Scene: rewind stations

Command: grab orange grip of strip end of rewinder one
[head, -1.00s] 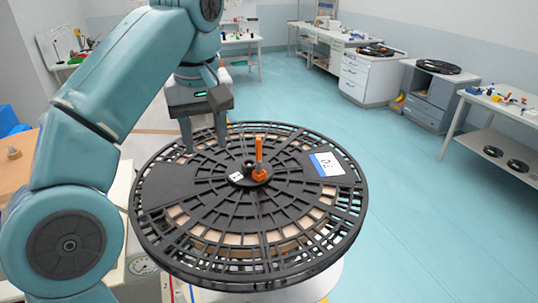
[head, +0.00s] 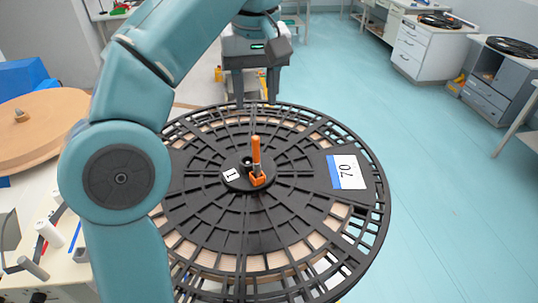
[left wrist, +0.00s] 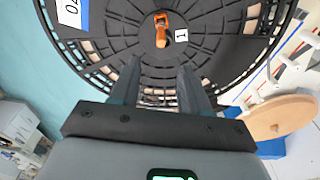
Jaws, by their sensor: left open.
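A large black spoked reel (head: 215,215) lies flat in the middle of the head view, with a tag reading 1 at its hub and a label reading 70. An upright orange grip (head: 256,157) stands at the hub; it also shows in the left wrist view (left wrist: 161,30). My left gripper (head: 255,101) is open and empty, fingers pointing down by the reel's far rim, beyond the orange grip. In the left wrist view its fingers (left wrist: 158,80) are spread, with the grip ahead of them and apart from them. My right gripper is not in view.
A round wooden disc (head: 40,125) lies at the left, with a blue block (head: 22,76) behind it. A white bench with small tools (head: 45,240) is at lower left. Grey cabinets (head: 495,80) stand at far right; the floor between is clear.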

